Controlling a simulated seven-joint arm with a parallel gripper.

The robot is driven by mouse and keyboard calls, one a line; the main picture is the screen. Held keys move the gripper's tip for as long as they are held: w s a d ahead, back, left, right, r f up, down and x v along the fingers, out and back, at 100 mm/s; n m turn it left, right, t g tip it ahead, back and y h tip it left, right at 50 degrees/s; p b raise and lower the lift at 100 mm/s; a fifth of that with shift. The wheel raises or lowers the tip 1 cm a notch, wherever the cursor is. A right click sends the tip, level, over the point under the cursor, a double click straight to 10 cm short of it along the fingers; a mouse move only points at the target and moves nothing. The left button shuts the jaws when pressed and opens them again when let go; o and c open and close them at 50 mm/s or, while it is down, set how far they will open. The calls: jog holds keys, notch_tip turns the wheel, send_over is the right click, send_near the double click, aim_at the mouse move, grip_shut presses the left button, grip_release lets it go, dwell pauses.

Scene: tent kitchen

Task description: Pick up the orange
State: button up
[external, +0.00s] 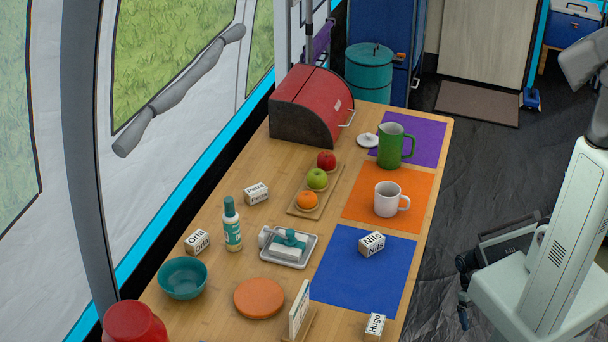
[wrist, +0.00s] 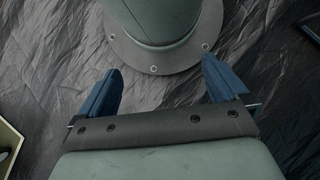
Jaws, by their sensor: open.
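The orange (external: 307,200) sits at the near end of a wooden board (external: 301,212) on the table in the external view. A green apple (external: 317,179) and a red apple (external: 326,160) lie in line behind it on the same board. My gripper shows in the wrist view (wrist: 161,92) with its two blue fingers spread apart and nothing between them. It points down towards my own base and the dark floor, off the right side of the table. The orange is not in the wrist view.
A red bread box (external: 309,105) stands behind the fruit. A green pitcher (external: 391,147) and a white mug (external: 388,199) stand to the right on mats. A green-capped bottle (external: 231,226), a tray (external: 289,250) and a teal bowl (external: 183,279) stand nearer.

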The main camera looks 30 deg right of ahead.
jog(key=shift+c, duration=0.6)
jog(key=shift+w, duration=0.1)
